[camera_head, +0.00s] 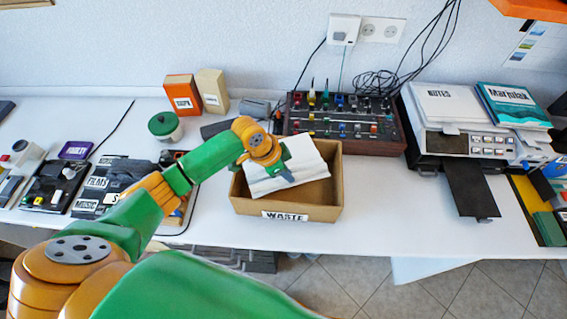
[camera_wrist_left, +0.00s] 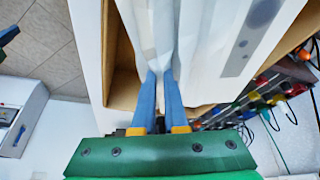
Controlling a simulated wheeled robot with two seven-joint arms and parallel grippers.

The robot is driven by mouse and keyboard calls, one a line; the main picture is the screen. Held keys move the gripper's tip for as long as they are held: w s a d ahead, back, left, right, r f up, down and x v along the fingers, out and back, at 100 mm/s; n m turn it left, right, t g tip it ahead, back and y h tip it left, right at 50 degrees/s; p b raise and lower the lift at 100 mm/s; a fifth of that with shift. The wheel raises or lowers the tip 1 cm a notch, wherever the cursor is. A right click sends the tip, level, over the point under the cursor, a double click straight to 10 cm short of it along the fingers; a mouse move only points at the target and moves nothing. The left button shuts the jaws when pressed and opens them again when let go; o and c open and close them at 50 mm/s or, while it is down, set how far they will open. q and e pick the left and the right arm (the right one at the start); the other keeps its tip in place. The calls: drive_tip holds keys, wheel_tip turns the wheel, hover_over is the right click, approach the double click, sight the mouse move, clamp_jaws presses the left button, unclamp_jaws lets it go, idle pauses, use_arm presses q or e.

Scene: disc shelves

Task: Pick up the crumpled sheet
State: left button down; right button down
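The crumpled sheet (camera_head: 306,160) is white and creased. In the head view it is over the brown cardboard box labelled WASTE (camera_head: 322,213), overlapping its opening and left side. My left gripper (camera_head: 287,174) is above the box at the sheet. In the left wrist view, the blue fingers of my left gripper (camera_wrist_left: 160,76) are close together with the folded sheet (camera_wrist_left: 200,55) pinched between their tips. The cardboard box (camera_wrist_left: 122,88) shows behind the sheet there. Whether the sheet touches the box I cannot tell. My right gripper is not in view.
A mixer panel (camera_head: 345,128) with knobs and cables stands behind the box. A printer (camera_head: 465,140) with NOTES paper and a book is to the right. A green-lidded jar (camera_head: 165,127) and small boxes stand left. The table (camera_head: 390,215) is clear right of the waste box.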

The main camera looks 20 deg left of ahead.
use_arm(q)
drive_tip(key=shift+r, duration=0.1)
idle(0.3)
drive_tip(key=shift+r, duration=0.35)
drive_tip(key=s+d+r+p, duration=0.2)
drive_tip(key=s+r, duration=1)
drive_tip(key=s, duration=0.1)
drive_tip(key=shift+s+d, duration=0.25)
drive_tip(key=shift+s, duration=0.15)
drive_tip(key=shift+r, duration=0.1)
